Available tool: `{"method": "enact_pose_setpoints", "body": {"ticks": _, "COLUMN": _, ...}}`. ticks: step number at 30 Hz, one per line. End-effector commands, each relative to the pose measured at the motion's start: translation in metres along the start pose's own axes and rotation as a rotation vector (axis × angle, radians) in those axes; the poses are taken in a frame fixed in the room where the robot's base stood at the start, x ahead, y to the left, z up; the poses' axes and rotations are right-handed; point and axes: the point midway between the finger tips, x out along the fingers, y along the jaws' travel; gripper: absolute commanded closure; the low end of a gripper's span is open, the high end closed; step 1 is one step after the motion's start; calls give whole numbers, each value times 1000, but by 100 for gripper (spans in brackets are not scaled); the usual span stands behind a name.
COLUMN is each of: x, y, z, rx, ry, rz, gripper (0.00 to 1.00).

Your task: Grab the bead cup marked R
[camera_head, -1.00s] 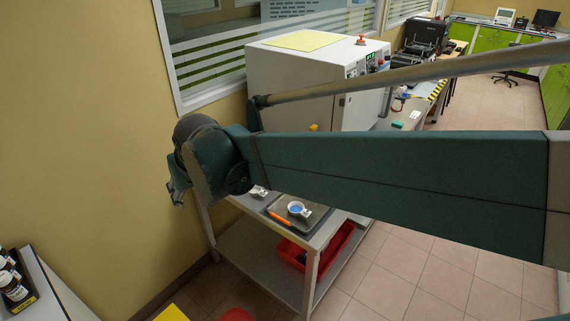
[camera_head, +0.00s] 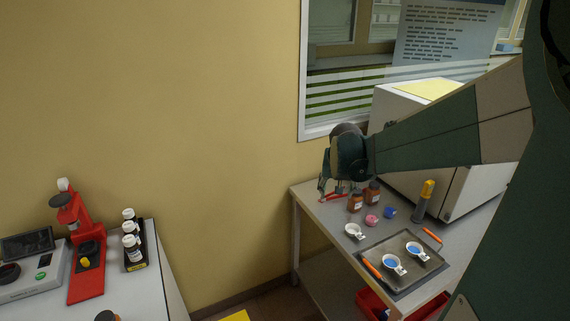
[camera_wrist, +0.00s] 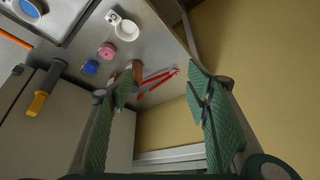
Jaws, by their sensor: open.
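Three small white cups with handles show in the head view. One cup (camera_head: 352,231) stands on the bare table left of the tray, and two cups with blue contents, (camera_head: 391,263) and (camera_head: 414,250), stand on the dark tray (camera_head: 402,290). In the wrist view the off-tray cup (camera_wrist: 127,31) has a dark mark on its handle tab that I cannot read surely. Which cup bears the R is not clear. My gripper (camera_wrist: 158,80) is open and empty, above the table's far left corner, behind the off-tray cup and apart from it.
Red tongs (camera_head: 333,196), brown bottles (camera_head: 355,202), a pink cap (camera_head: 372,221), a blue cap (camera_head: 389,213) and a yellow-topped tool (camera_head: 424,198) crowd the table behind the cups. A white machine (camera_head: 455,190) stands right.

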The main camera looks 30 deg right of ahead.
Motion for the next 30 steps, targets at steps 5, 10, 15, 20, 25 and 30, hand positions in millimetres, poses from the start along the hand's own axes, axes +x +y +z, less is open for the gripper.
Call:
{"method": "enact_pose_setpoints", "body": {"ticks": 5, "x": 27, "y": 28, "z": -26, "rx": 62, "ry": -10, "rz": 32, "gripper": 52}}
{"method": "enact_pose_setpoints", "body": {"ticks": 10, "x": 53, "y": 56, "z": -46, "rx": 120, "ry": -21, "rz": 64, "gripper": 52}}
{"method": "enact_pose_setpoints", "body": {"ticks": 15, "x": 80, "y": 87, "z": -63, "rx": 179, "ry": -30, "rz": 94, "gripper": 52}}
{"method": "enact_pose_setpoints", "body": {"ticks": 20, "x": 107, "y": 117, "z": -77, "rx": 233, "ry": -40, "rz": 121, "gripper": 52}}
{"method": "enact_pose_setpoints", "body": {"ticks": 25, "x": 136, "y": 152, "z": -88, "rx": 291, "ry": -50, "rz": 152, "gripper": 52}}
{"method": "enact_pose_setpoints", "body": {"ticks": 30, "x": 164, "y": 188, "z": -95, "rx": 349, "ry": -59, "rz": 182, "gripper": 52}}
